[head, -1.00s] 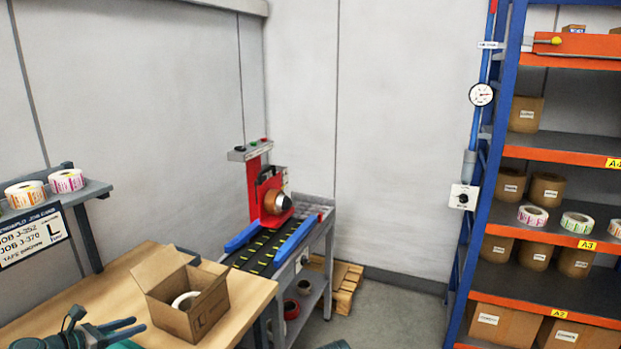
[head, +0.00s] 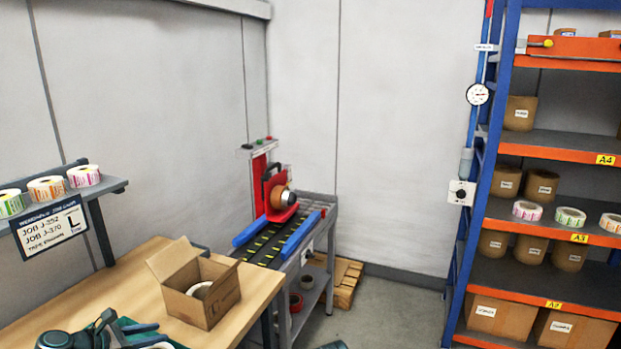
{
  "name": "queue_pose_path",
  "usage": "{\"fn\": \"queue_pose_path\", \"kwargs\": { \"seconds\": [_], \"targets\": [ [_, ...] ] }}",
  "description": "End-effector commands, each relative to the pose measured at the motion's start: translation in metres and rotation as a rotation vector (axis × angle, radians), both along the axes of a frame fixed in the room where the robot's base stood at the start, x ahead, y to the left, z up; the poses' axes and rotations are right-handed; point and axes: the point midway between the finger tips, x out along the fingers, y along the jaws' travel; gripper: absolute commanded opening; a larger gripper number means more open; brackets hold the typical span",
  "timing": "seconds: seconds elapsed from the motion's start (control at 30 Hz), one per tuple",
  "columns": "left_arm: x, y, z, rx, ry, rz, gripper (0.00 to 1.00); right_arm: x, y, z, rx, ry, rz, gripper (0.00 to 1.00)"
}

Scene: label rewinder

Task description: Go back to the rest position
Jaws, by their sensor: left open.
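My left gripper (head: 148,336) shows at the lower left edge of the head view. Its two dark fingers point right, spread apart, over the front of the wooden table (head: 250,279). I see nothing clearly held between them. A dark green mat (head: 180,347) shows beside and under it, partly cut off by the frame. An open cardboard box (head: 215,306) with a white roll (head: 198,290) inside stands on the table, right of and beyond the gripper. My right gripper cannot be made out.
The red label rewinder (head: 277,200) stands on a grey cart (head: 322,232) beyond the table. A grey shelf (head: 112,186) with label rolls is at the left. A blue and orange rack (head: 560,145) stands at right. Floor (head: 395,310) between cart and rack looks clear.

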Motion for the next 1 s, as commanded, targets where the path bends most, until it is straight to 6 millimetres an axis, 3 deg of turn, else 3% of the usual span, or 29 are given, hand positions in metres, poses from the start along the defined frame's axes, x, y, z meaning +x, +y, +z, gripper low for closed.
{"fn": "queue_pose_path", "kwargs": {
  "seconds": [0.27,0.43,0.6,0.7,0.83,1.0],
  "targets": [
    [0.0,-0.077,-0.028,0.236,0.002,-0.283,0.41,0.0,0.0,0.0,0.0,0.0,0.0,0.5],
    [-0.013,-0.147,-0.054,0.462,-0.022,-0.593,0.41,0.0,0.0,0.0,0.0,0.0,0.0,0.5],
    [-0.044,-0.22,-0.082,0.738,-0.086,-1.028,0.41,0.0,0.0,0.0,0.0,0.0,0.0,0.5],
    [-0.066,-0.254,-0.095,0.885,-0.139,-1.294,0.41,0.0,0.0,0.0,0.0,0.0,0.0,0.5],
    [-0.095,-0.288,-0.106,1.055,-0.218,-1.644,0.41,0.0,0.0,0.0,0.0,0.0,0.0,0.5],
    [-0.126,-0.316,-0.113,1.22,-0.318,-2.052,0.41,0.0,0.0,0.0,0.0,0.0,0.0,0.5]
  ]
}}
